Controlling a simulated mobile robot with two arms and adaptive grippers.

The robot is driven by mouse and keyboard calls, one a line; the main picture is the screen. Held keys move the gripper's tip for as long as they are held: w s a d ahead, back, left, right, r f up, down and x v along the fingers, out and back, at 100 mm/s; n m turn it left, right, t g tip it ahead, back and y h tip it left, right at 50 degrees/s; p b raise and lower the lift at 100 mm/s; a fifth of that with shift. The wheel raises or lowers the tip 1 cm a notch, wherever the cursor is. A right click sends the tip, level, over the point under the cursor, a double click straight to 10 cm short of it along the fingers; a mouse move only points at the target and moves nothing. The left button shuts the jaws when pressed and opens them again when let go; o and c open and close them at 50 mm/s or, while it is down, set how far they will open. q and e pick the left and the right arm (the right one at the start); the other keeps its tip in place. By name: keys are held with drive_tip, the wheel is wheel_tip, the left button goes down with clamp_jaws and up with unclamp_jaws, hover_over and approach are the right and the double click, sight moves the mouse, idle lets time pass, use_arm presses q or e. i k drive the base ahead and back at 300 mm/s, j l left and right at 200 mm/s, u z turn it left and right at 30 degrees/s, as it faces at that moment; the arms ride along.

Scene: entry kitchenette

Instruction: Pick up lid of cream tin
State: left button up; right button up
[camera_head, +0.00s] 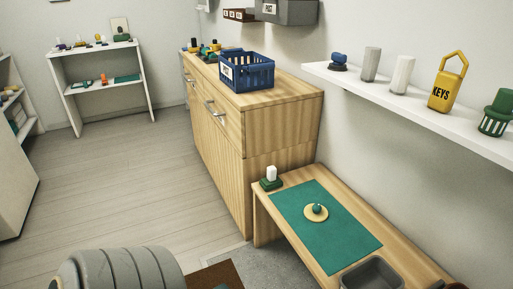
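A round cream-coloured disc with a small green knob (316,211) lies on a green mat (345,245) on the low wooden bench (268,205) at the lower right. It looks like a lid. I cannot tell whether a tin is under it. A grey ribbed part at the bottom left looks like part of my own arm. Neither of my grippers shows in the head view.
A small green block with a white piece (270,178) stands at the bench's far end, and a grey tray (372,275) at its near end. A wooden cabinet (215,135) with a blue basket (247,72) stands behind. A white wall shelf (420,107) overhangs right. Floor is clear left.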

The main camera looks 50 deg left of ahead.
sight(315, 213)
drive_tip(key=i+j+u, duration=0.1)
drive_tip(key=u, duration=1)
drive_tip(key=z, duration=1.75)
drive_tip(key=u, duration=1.75)
